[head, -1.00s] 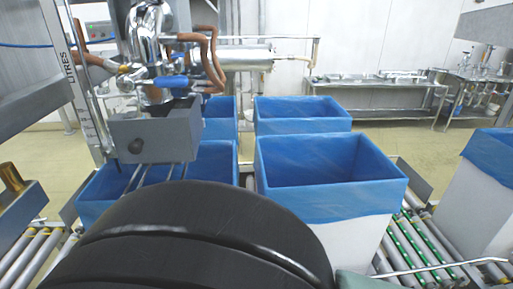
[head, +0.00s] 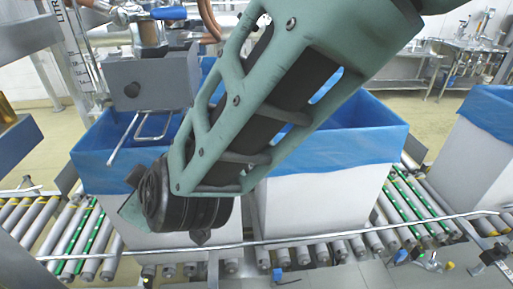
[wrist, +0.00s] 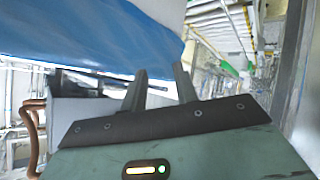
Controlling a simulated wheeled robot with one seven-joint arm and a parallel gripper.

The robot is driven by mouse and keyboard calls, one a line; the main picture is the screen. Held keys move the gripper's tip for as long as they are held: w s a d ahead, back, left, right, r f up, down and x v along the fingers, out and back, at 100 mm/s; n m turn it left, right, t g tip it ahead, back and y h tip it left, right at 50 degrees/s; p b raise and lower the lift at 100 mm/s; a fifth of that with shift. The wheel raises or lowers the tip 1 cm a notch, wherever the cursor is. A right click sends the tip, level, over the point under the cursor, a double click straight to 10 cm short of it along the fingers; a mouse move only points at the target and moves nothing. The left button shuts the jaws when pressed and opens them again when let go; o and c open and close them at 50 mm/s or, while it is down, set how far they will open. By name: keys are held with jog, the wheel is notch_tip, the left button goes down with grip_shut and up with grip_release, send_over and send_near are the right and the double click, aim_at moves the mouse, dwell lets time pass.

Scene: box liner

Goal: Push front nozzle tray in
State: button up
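The front nozzle tray (head: 152,85) is a grey metal box with a dark round knob, at the upper left of the head view under the filling nozzle (head: 148,30). Bent metal rods (head: 150,125) hang below it. My arm crosses the head view in front of the boxes, its lower end below and right of the tray, and hides my fingertips there. In the wrist view my gripper (wrist: 158,80) shows two fingers apart with nothing between them. A grey surface (wrist: 75,112) lies left of the fingers; I cannot tell if it is the tray.
White boxes with blue liners stand on the roller conveyor (head: 340,245): one box (head: 110,205) below the tray, one (head: 325,205) behind my arm and one (head: 485,150) at right. A metal rail (head: 270,241) runs along the front. Blue liner (wrist: 90,35) is close in the wrist view.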

jog(key=s+d+f+m+g+h+b, duration=0.1)
jog(key=s+d+f+g+b, duration=0.1)
jog(key=d, duration=0.8)
jog(key=s+d+f+m+g+h+b, duration=0.2)
jog(key=s+d+g, duration=0.1)
jog(key=d, duration=0.6)
jog(key=shift+s+d+g+h, duration=0.3)
jog(key=shift+s+d+g, duration=0.1)
jog(key=shift+s, duration=0.3)
jog(key=shift+a, duration=0.1)
